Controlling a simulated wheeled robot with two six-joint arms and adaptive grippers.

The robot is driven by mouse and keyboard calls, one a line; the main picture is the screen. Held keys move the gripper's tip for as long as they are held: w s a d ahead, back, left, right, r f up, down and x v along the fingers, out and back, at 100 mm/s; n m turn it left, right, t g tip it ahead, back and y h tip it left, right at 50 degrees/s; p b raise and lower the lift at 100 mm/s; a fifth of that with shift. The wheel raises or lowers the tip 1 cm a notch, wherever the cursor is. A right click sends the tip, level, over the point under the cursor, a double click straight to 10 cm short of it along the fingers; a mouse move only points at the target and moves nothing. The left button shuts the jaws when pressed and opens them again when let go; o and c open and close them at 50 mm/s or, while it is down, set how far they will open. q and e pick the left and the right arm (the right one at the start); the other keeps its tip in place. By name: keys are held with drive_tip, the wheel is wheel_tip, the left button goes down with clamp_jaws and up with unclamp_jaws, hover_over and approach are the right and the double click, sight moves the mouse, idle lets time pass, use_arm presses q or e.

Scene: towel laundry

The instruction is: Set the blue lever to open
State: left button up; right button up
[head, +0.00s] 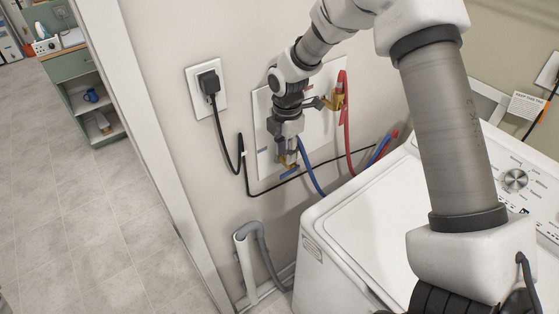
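The blue lever (290,172) shows as a small blue bar at the lower part of the white wall plate (318,132). It sits just below a brass valve, mostly hidden behind my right gripper (287,160). My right gripper points down at the valve, with its fingertips at or just above the lever. I cannot tell whether the fingers touch it or how far apart they are. A blue hose (311,168) leaves this valve and runs down behind the washing machine. My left gripper is not in view.
A second brass valve (338,101) with a red hose (346,130) is at the plate's upper right. The white washing machine (365,225) stands below right. A black cord runs from the outlet (207,88) along the wall. A grey drain hose (262,245) is below.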

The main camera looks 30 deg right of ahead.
sight(286, 173)
wheel_tip(286, 173, down, 7)
drive_tip(key=p, duration=0.3)
drive_tip(key=shift+f, duration=0.15)
drive_tip(key=shift+w+f, duration=0.2)
drive_tip(key=shift+w, duration=0.05)
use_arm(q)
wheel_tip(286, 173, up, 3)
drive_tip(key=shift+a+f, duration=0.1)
use_arm(e)
drive_tip(key=shift+s+r, duration=0.15)
drive_tip(key=shift+s, duration=0.05)
clamp_jaws()
